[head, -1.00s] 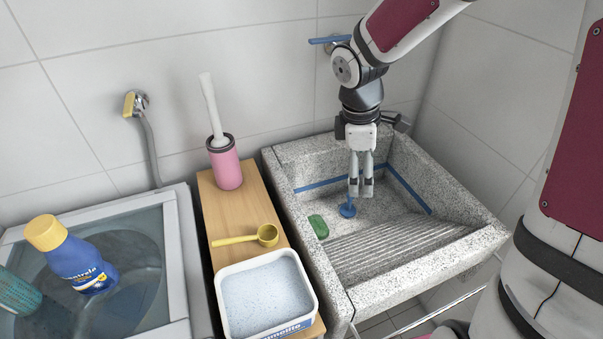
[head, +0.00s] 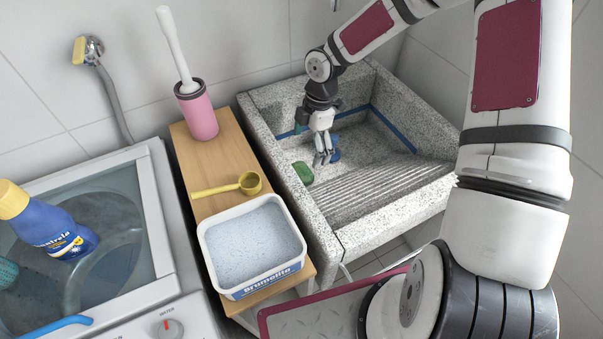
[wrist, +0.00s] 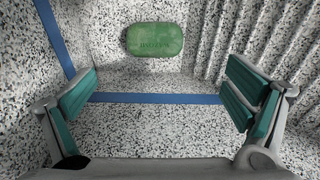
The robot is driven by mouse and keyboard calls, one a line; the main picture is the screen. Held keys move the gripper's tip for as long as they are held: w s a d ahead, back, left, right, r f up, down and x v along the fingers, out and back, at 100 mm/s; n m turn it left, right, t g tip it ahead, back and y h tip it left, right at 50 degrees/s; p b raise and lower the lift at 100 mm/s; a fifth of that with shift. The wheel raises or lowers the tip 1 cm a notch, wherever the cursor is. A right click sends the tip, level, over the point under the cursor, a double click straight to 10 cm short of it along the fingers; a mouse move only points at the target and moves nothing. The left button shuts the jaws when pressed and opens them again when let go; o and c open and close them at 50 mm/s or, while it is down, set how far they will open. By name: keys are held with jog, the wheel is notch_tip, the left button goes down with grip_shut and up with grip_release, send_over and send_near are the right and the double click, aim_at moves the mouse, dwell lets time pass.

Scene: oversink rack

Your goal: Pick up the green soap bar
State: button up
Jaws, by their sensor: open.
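The green soap bar (head: 303,173) lies in the stone sink, near its left wall and beside the ribbed washboard slope. In the wrist view the soap bar (wrist: 155,40) is whole and unobstructed, with faint lettering, beyond the fingertips at the top centre. My gripper (head: 322,158) is inside the sink, to the right of the soap and apart from it. In the wrist view my gripper (wrist: 158,100) is open, its green-padded fingers wide apart with nothing between them.
The granite sink (head: 345,239) has high walls around the gripper and a blue stripe (head: 392,130) inside. Left are a wooden shelf (head: 215,160), pink brush holder (head: 200,116), yellow scoop (head: 228,187) and white tub (head: 252,245).

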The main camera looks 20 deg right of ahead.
send_over(302, 170)
jog(key=f, duration=0.3)
jog(key=d+f, duration=0.1)
jog(key=f, duration=0.1)
jog(key=shift+s+f, duration=0.2)
jog(key=shift+s, duration=0.15)
jog(key=shift+w+a+f+b, duration=0.1)
jog(key=shift+a+f, duration=0.05)
jog(key=shift+f, duration=0.7)
jog(key=shift+w+a+f+b, duration=0.1)
jog(key=shift+a+f+b, duration=0.05)
jog(key=shift+f, duration=0.7)
jog(key=shift+w+a+f+b, duration=0.1)
jog(key=shift+a+f, duration=0.05)
jog(key=shift+f, duration=0.7)
jog(key=c, duration=1.3)
